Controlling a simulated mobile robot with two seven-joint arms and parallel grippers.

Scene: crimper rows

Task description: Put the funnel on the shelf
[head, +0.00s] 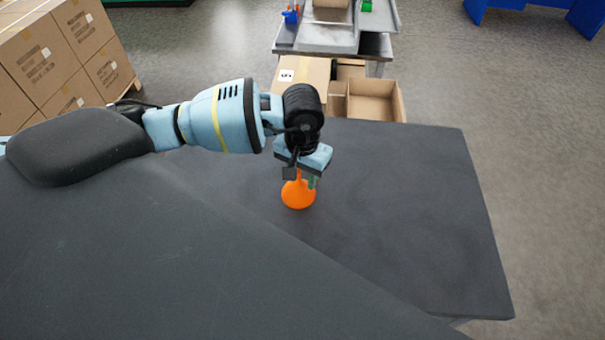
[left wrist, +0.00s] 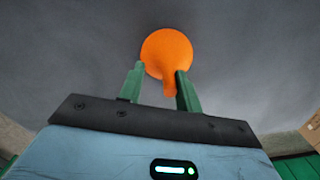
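The orange funnel (head: 298,195) stands on the dark tabletop, wide mouth down and spout up. My left gripper (head: 302,180) is right above it, pointing down, and hides part of the spout. In the left wrist view the funnel (left wrist: 166,52) shows with its spout reaching between the two green fingers of my left gripper (left wrist: 160,70). The fingers are apart, with a clear gap on the left of the spout; the right finger is close to it, and I cannot tell if they touch. My right gripper is not in view. I cannot make out which thing is the shelf.
The dark table (head: 420,210) is otherwise bare, with free room right of the funnel. Beyond its far edge are an open cardboard box (head: 374,101) and a grey metal stand (head: 330,38) with small items. Stacked cartons (head: 50,55) stand at the upper left.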

